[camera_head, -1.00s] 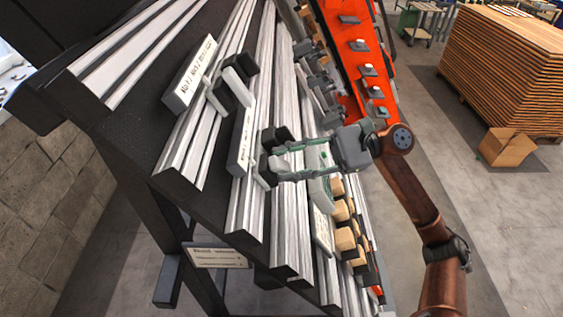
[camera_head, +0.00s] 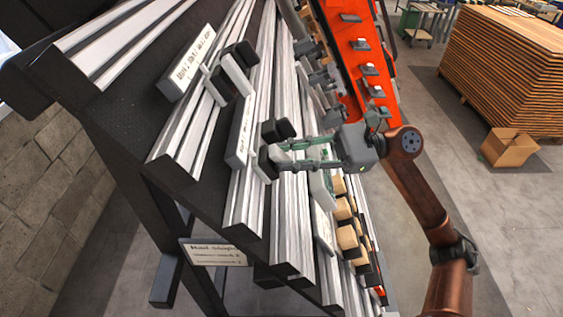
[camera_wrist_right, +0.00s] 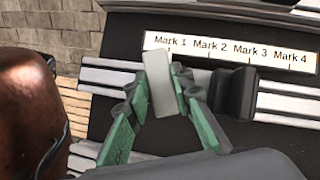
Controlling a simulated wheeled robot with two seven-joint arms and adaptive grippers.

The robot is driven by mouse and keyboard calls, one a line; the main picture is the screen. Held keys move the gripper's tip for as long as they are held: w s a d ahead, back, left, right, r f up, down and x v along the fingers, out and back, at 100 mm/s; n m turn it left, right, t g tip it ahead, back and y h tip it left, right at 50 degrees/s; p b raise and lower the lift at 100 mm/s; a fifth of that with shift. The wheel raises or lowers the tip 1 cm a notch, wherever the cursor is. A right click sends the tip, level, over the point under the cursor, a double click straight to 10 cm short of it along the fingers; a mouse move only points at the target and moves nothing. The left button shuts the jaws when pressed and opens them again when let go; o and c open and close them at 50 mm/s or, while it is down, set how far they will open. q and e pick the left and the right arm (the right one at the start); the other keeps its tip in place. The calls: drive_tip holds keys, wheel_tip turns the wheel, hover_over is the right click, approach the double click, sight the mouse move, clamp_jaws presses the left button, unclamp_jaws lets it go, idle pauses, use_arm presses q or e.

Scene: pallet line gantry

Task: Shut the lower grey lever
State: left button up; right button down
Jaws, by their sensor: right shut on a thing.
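The lower grey lever (camera_head: 264,157) is a pale grey plate on a rail of the sloping rack, among black blocks. My right gripper (camera_head: 274,156) reaches it from the right, and its fingers are closed on it. In the right wrist view, the lever (camera_wrist_right: 159,83) stands between the green-padded fingertips (camera_wrist_right: 160,98), below Mark 1 of the scale plate (camera_wrist_right: 230,50). A black block (camera_wrist_right: 237,93) sits to its right. A similar upper grey lever (camera_head: 237,76) sits higher up the rack. My left gripper is not in view.
A printed plate (camera_head: 187,63) lies by the upper lever and another (camera_head: 239,130) by the lower one. Pale rails and wooden blocks (camera_head: 347,238) lie below. An orange beam (camera_head: 362,60) with clamps runs behind my right gripper. A timber stack and cardboard box (camera_head: 509,147) stand on the floor.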

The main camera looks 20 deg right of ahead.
drive_tip(key=m+t+b, duration=0.2)
drive_tip(key=m, duration=0.1)
drive_tip(key=shift+f, duration=0.1)
drive_tip(key=shift+m+t+b, duration=0.5)
drive_tip(key=shift+m+t, duration=0.3)
drive_tip(key=shift+m, duration=0.8)
drive_tip(key=shift+r, duration=0.2)
drive_tip(key=c, duration=1.7)
unclamp_jaws()
drive_tip(key=shift+d+f, duration=0.1)
drive_tip(key=shift+d, duration=0.05)
drive_tip(key=shift+c, duration=0.2)
drive_tip(key=shift+o, duration=0.3)
drive_tip(key=shift+s, duration=0.1)
